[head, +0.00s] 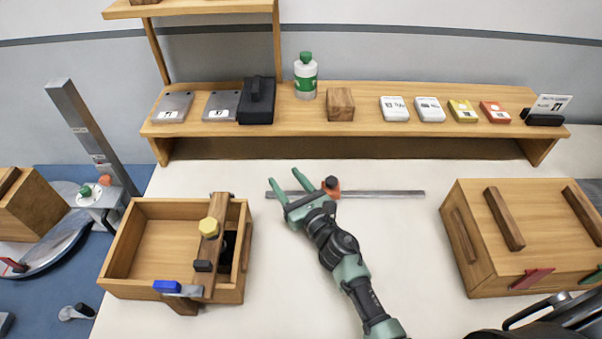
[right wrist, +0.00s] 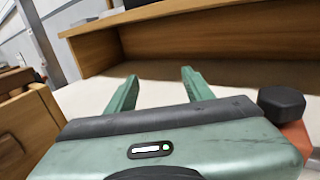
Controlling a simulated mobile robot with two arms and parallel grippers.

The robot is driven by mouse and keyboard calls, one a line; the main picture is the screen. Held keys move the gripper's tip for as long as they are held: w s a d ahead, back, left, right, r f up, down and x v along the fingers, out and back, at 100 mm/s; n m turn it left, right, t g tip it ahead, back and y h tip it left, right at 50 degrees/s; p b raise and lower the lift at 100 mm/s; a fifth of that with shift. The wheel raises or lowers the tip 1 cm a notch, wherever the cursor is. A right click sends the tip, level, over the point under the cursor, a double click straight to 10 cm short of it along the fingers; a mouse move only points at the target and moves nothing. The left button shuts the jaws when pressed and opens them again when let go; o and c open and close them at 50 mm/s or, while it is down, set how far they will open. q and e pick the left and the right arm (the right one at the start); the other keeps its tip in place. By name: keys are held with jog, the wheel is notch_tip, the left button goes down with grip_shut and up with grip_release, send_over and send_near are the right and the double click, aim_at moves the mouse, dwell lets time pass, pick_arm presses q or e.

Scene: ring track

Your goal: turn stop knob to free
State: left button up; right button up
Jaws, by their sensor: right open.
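A metal rail (head: 385,194) lies across the white table. An orange stop (head: 333,193) with a black knob (head: 331,182) sits on it. My right gripper (head: 285,179) is open and empty over the rail's left end, its fingers pointing up-left. The stop and knob are just right of the gripper body, outside the jaws. In the right wrist view the open fingers (right wrist: 158,78) have nothing between them. There the black knob (right wrist: 281,102) and part of the orange stop (right wrist: 297,140) show at the right. I cannot tell whether the gripper touches them. My left gripper is out of view.
A wooden cabinet (head: 475,225) stands right. A long shelf (head: 360,136) with several small items runs along the back. The table between is mostly clear.

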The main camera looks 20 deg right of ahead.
jog(key=shift+s+a+b, duration=0.15)
jog(key=shift+s+a, duration=0.15)
jog(key=shift+a, duration=0.45)
jog(key=shift+s+a+b, duration=0.15)
jog(key=shift+s+a, duration=0.15)
jog(key=shift+a, duration=0.4)
jog(key=shift+s+a+b, duration=0.15)
jog(key=shift+s+a, duration=0.15)
jog(key=shift+a, duration=0.45)
jog(key=b+v, duration=0.1)
jog(key=v, duration=0.6)
jog(key=shift+s+d+b, duration=0.1)
jog(key=shift+s+b, duration=0.25)
